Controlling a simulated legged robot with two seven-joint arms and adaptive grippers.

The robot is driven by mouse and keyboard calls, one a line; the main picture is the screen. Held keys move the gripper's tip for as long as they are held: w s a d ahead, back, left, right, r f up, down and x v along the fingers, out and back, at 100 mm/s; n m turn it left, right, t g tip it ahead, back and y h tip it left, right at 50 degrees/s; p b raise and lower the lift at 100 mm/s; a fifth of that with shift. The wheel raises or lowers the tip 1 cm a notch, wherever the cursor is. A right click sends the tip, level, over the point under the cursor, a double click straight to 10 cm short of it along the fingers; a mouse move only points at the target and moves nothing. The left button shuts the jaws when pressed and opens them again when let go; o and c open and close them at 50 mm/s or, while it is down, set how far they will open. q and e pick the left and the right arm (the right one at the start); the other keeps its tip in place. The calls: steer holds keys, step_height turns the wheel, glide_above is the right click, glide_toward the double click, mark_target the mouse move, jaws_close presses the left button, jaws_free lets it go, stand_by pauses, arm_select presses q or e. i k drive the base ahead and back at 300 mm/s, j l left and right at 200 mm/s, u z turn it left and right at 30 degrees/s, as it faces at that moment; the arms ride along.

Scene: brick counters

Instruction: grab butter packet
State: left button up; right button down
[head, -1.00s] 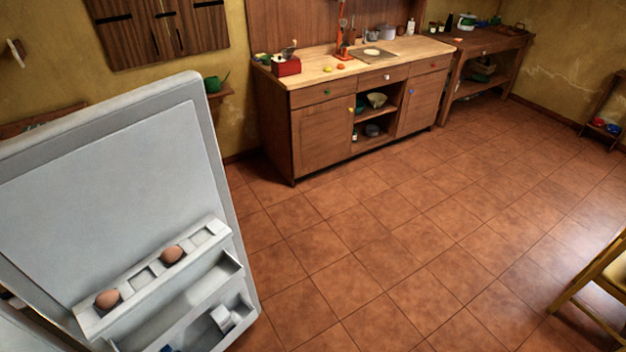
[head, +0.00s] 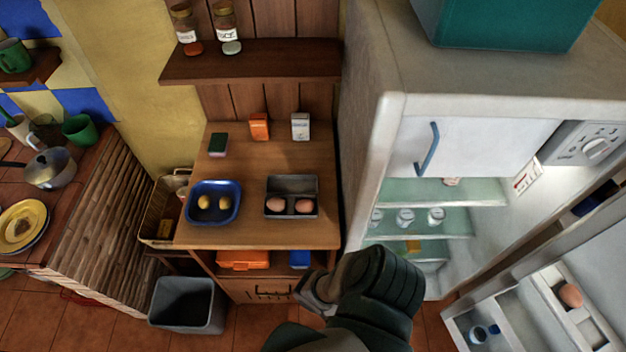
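No thing in view is clearly marked as a butter packet. A small yellow-orange item (head: 413,246) lies on a lower glass shelf of the open fridge, and a small pale item (head: 451,181) lies on a shelf above. Both are too small to name for sure. A dark, ridged arm part of mine rises at the bottom middle, in front of the fridge's lower left corner. I cannot tell which arm it belongs to.
The fridge (head: 375,130) stands open, its door (head: 595,245) at the right holding an egg. Several jars stand on a fridge shelf (head: 470,222). Left of it, a wooden table (head: 240,160) bears a blue bowl (head: 213,187) and an egg box (head: 291,184). A grey bin (head: 187,318) stands below.

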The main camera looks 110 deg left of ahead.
mark_target(166, 228)
steer(key=u, duration=5.3)
steer(key=j+z, duration=0.45)
steer(key=k+j+z, duration=0.1)
steer(key=j+z, duration=0.15)
steer(key=z, duration=0.2)
steer(key=k+j+z, duration=0.1)
steer(key=j+z, duration=0.25)
steer(key=z, duration=0.15)
